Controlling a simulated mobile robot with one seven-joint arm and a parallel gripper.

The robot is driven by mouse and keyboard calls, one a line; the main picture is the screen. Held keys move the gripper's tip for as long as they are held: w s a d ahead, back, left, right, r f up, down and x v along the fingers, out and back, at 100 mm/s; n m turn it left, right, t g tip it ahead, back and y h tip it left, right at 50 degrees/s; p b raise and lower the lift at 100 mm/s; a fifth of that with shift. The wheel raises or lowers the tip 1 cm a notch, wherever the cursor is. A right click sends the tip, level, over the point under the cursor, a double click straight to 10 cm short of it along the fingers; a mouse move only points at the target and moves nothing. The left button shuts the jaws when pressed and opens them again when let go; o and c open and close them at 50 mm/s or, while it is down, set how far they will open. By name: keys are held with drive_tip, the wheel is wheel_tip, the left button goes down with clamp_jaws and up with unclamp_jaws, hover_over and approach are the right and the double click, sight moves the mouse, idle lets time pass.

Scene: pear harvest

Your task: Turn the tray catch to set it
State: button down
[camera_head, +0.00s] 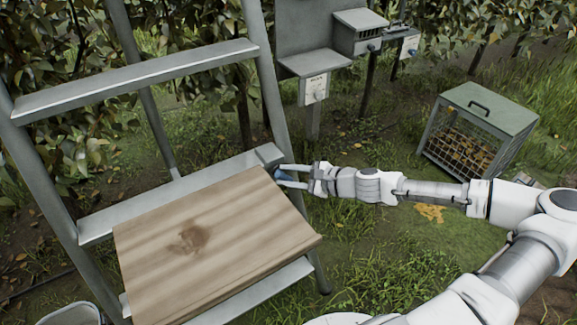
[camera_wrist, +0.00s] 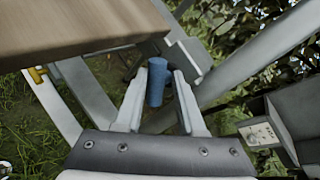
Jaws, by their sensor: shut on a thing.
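The tray (camera_head: 215,235) is a wooden board with a dark stain, lying on the grey ladder-like stand. Its underside edge shows at the upper left of the wrist view (camera_wrist: 70,30). The catch has a blue cylindrical knob (camera_wrist: 157,85) beside the tray's corner, at the stand's right upright; it shows small in the head view (camera_head: 284,175). My gripper (camera_head: 291,177) reaches in from the right, and in the wrist view its two fingers (camera_wrist: 167,75) are shut on the blue knob. The catch's pivot is mostly hidden, so I cannot tell its setting.
The stand's right upright (camera_head: 265,75) rises close to my gripper. A yellow piece (camera_wrist: 38,75) shows below the tray. A grey post unit with a labelled box (camera_head: 314,89) stands behind. A mesh crate with a green lid (camera_head: 487,108) stands on the grass at right. A bucket (camera_head: 72,314) is at lower left.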

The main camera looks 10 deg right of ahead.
drive_tip(key=n+h+p, duration=0.2)
drive_tip(key=h, duration=0.1)
drive_tip(key=shift+s+a+r+n, duration=0.1)
drive_tip(key=shift+s+a+n, duration=0.1)
drive_tip(key=shift+a+n, duration=0.2)
drive_tip(key=n+h, duration=0.2)
drive_tip(key=h, duration=0.1)
drive_tip(key=shift+a+f+n+t, duration=0.2)
drive_tip(key=shift+a+n+t, duration=0.05)
drive_tip(key=shift+n+t, duration=0.15)
drive_tip(key=shift+h, duration=0.3)
drive_tip(key=c, duration=0.8)
unclamp_jaws()
